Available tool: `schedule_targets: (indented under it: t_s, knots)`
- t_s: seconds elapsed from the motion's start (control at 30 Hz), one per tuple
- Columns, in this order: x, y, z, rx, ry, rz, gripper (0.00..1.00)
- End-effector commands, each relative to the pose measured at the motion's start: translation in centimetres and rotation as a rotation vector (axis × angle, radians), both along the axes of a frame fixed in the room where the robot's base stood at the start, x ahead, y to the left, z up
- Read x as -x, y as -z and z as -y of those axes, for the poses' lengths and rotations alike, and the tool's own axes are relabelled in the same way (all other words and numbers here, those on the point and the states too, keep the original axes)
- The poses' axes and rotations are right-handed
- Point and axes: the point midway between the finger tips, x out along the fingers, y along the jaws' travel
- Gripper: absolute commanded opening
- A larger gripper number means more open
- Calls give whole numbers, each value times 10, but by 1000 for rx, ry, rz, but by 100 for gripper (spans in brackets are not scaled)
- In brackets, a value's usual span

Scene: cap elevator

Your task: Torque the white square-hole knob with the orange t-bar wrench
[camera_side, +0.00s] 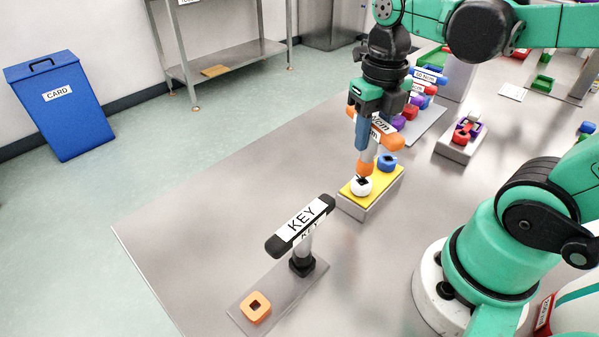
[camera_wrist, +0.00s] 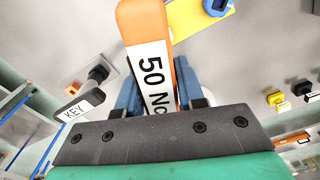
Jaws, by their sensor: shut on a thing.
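The orange t-bar wrench (camera_side: 385,134) has a white label, and in the wrist view its handle (camera_wrist: 150,60) fills the middle, with "50 Nc" legible. My gripper (camera_side: 363,135) is shut on its handle; in the wrist view the blue fingers (camera_wrist: 160,97) lie on both sides of it. The wrench points down, its orange lower end (camera_side: 364,170) at the white knob (camera_side: 360,187). The knob sits on a yellow-topped grey block (camera_side: 354,206). The wrench tip meets or nearly meets the knob's top; I cannot tell how deep it sits. The knob's hole is mostly hidden.
A blue knob (camera_side: 387,162) shares the yellow block, close behind the wrench. A black tool labelled KEY (camera_side: 300,226) stands at front left on a grey plate with an orange square-hole knob (camera_side: 255,307). A block with red and purple parts (camera_side: 461,141) stands right. The table's left is clear.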

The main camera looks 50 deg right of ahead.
Motion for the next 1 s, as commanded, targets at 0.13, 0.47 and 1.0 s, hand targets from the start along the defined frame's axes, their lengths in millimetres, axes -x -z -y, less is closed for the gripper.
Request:
schedule_targets:
  t_s: [0.13,0.47,1.0]
  knots:
    - [0,2,0,0,0,0,0]
    - [0,7,0,0,0,0,0]
    - [0,15,0,0,0,0,0]
